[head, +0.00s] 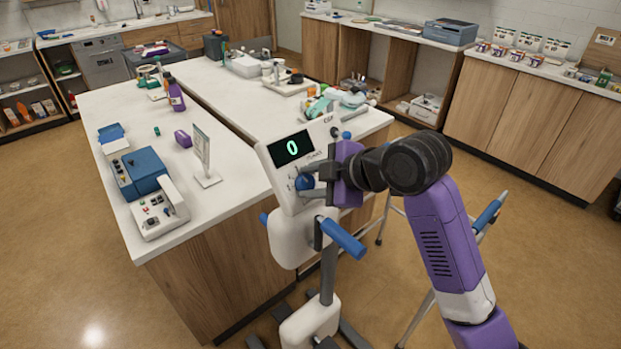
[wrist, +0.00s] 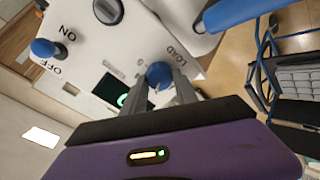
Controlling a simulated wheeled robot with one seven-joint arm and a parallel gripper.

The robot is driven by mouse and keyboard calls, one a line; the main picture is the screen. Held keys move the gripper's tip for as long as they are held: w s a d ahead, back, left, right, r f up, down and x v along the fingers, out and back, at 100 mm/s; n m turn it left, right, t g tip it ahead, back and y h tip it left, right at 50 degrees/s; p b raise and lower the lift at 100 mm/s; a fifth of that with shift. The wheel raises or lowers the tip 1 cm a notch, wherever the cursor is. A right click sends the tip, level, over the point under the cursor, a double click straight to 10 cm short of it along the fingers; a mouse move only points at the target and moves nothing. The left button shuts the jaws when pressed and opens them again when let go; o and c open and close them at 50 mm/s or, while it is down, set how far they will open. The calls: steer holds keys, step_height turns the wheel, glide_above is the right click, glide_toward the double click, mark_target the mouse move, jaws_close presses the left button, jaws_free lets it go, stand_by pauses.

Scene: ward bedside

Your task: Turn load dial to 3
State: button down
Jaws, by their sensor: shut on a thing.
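The load dial is a round blue knob (wrist: 159,75) beside the word LOAD on a white console (wrist: 125,45). It also shows in the head view (head: 305,182), below the display. My gripper (wrist: 172,85) is shut on this dial, with a grey finger on each side of it. The display (head: 292,148) reads 0 in green. In the wrist view the display is partly hidden behind my gripper. A blue switch knob (wrist: 42,48) sits between the words ON and OFF. A grey knob (wrist: 107,10) is at the top of the wrist view.
The console stands on a post with blue handles (head: 343,238) in front of a white-topped counter (head: 225,100). A metal frame with blue grips (head: 488,215) stands at the right behind my arm. Open floor (head: 545,270) lies to the right.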

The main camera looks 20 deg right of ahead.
steer(key=shift+f+m+p, duration=0.1)
steer(key=shift+m+p, duration=0.75)
steer(key=shift+m, duration=1.45)
steer(key=c, duration=0.9)
jaws_free()
steer(key=shift+c, duration=0.2)
steer(key=shift+d, duration=0.1)
steer(key=b+v, duration=0.1)
steer(key=v, duration=0.6)
steer(key=shift+s, duration=0.35)
steer(key=shift+d, duration=0.1)
